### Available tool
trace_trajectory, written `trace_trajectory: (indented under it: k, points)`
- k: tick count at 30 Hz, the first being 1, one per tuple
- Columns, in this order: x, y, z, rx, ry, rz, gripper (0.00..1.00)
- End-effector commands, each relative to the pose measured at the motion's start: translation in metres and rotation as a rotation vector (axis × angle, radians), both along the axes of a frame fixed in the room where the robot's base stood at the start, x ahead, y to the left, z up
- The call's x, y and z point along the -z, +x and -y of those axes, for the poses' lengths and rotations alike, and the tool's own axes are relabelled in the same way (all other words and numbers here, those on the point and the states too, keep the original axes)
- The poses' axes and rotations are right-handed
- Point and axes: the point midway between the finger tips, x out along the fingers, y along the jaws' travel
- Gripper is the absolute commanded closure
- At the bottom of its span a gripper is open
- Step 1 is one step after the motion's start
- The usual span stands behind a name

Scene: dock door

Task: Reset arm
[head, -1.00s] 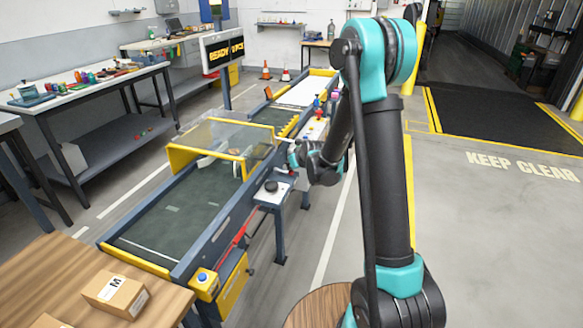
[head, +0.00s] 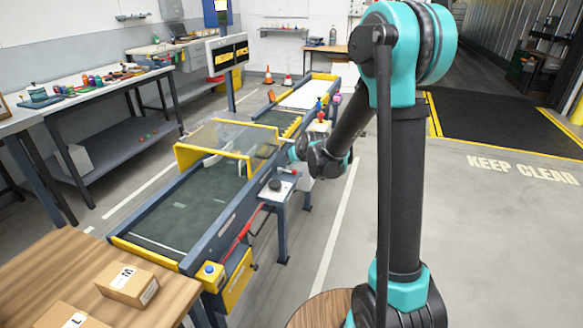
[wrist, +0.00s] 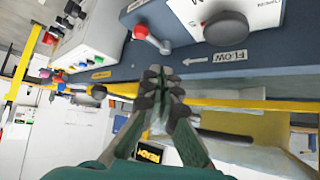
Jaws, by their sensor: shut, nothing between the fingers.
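My arm (head: 398,190) rises on the right of the head view, and its forearm reaches down and away over the right side of the conveyor. My gripper (wrist: 165,80) is shut and empty in the wrist view, its fingertips together in front of the conveyor's dark side panel. In the head view the wrist (head: 325,158) is seen beside the clear yellow-edged guard (head: 228,142), and the fingers are too small to make out.
A control box with a black knob (head: 275,185) sits on the conveyor's near side. A red-knobbed lever (wrist: 141,32) is close to the fingertips in the wrist view. Cartons (head: 128,285) lie on the wooden table at front left. Open floor (head: 490,240) is at right.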

Motion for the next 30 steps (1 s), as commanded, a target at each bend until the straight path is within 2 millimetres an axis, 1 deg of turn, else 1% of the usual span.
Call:
trace_trajectory:
  k: [3, 13, 15, 17, 20, 23, 24, 26, 27, 29, 30]
  points:
    - [-0.004, -0.001, 0.0, 0.0, 0.0, 0.0, 1.0]
    - [-0.005, -0.002, 0.0, 0.001, 0.0, 0.001, 1.0]
    - [-0.006, -0.005, 0.003, 0.004, -0.001, -0.004, 1.0]
    - [-0.007, -0.012, 0.009, 0.013, -0.004, -0.014, 1.0]
    - [-0.01, -0.036, 0.029, 0.041, -0.013, -0.047, 1.0]
    - [-0.012, -0.072, 0.056, 0.08, -0.024, -0.097, 1.0]
    - [-0.012, -0.088, 0.067, 0.1, -0.028, -0.119, 1.0]
    - [-0.011, -0.112, 0.083, 0.126, -0.036, -0.15, 1.0]
    - [-0.01, -0.129, 0.093, 0.145, -0.04, -0.173, 1.0]
    - [-0.008, -0.154, 0.107, 0.173, -0.047, -0.205, 1.0]
    - [-0.006, -0.171, 0.116, 0.194, -0.051, -0.225, 1.0]
